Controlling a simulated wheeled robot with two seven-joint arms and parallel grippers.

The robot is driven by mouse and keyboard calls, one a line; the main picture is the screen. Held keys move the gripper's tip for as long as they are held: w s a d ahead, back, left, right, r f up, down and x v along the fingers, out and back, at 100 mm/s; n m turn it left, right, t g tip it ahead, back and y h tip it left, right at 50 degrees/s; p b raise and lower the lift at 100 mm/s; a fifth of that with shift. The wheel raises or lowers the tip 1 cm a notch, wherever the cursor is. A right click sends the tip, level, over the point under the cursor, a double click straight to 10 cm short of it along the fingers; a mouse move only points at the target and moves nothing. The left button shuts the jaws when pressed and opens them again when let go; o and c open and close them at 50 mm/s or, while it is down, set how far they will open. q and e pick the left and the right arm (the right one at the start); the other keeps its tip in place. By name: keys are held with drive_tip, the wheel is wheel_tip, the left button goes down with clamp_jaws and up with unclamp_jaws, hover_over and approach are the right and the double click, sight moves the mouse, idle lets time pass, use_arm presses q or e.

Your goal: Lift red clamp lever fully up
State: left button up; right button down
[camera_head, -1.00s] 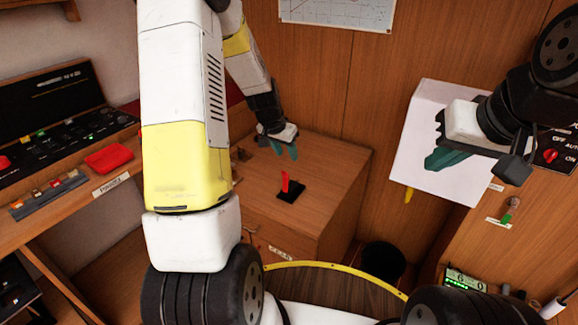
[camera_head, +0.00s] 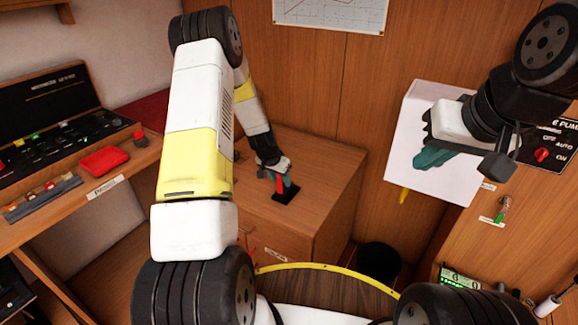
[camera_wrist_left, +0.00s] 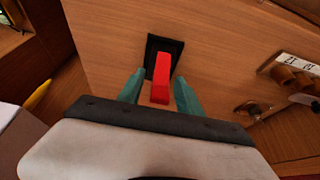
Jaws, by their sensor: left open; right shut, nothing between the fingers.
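The red clamp lever (camera_head: 281,183) stands up from a black square base (camera_head: 289,194) on the wooden cabinet top. It also shows in the left wrist view (camera_wrist_left: 161,80), between the two teal fingers. My left gripper (camera_head: 273,180) is at the lever with its fingers open, one on each side of the red lever. In the left wrist view the left gripper (camera_wrist_left: 158,92) shows a gap between each finger and the lever. My right gripper (camera_head: 428,158) is shut and empty, far to the right in front of a white panel.
The wooden cabinet top (camera_head: 325,170) around the lever is mostly clear. In the left wrist view, brass-coloured fittings (camera_wrist_left: 290,80) with a white label lie to the right. A desk with a control panel (camera_head: 60,135) and a red object (camera_head: 104,161) is at left.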

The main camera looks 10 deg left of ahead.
use_arm(q)
clamp_jaws()
idle(1.4)
